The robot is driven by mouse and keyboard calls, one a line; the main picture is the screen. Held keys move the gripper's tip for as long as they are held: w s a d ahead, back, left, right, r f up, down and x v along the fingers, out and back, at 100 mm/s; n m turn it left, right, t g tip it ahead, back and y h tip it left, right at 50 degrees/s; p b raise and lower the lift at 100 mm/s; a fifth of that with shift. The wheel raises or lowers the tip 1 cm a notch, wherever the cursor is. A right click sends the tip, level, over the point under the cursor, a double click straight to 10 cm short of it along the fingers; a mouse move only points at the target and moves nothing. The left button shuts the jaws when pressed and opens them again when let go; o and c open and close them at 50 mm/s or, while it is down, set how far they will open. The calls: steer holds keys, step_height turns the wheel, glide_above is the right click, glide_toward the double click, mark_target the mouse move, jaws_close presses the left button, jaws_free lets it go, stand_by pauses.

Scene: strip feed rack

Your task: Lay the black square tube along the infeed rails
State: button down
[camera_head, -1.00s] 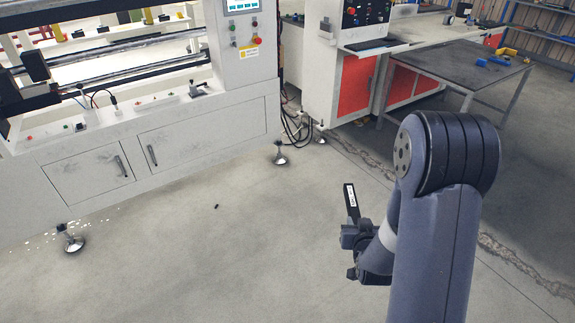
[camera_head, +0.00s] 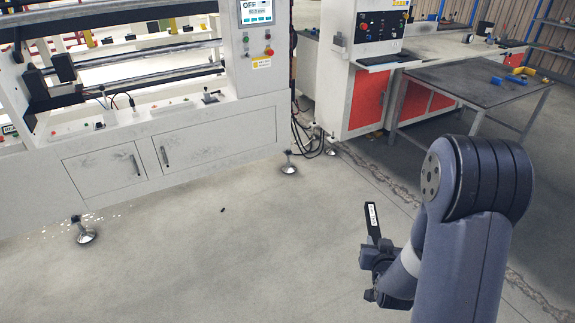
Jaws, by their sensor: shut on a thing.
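The black square tube (camera_head: 372,221) is a short dark bar with a white label, seen nearly end-on and tilted upward. My gripper (camera_head: 373,254) is shut on it, above the floor at the lower right. My gripper's fingers are partly hidden and small here. The infeed rails are not clearly identifiable; long dark and silver horizontal bars (camera_head: 150,72) run across the white machine at the upper left, well apart from the tube.
The white machine (camera_head: 205,135) has cabinet doors and levelling feet (camera_head: 86,235). A dark-topped table (camera_head: 470,82) with yellow and blue items stands at the right, beside a red and white cabinet (camera_head: 365,100). The floor (camera_head: 220,260) between is open, with a small dark speck and cables near the machine.

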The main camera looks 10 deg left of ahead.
steer(key=s+f, duration=0.4)
steer(key=f, duration=0.1)
steer(key=shift+s+f, duration=0.15)
steer(key=shift+f, duration=0.05)
steer(key=shift+a, duration=0.1)
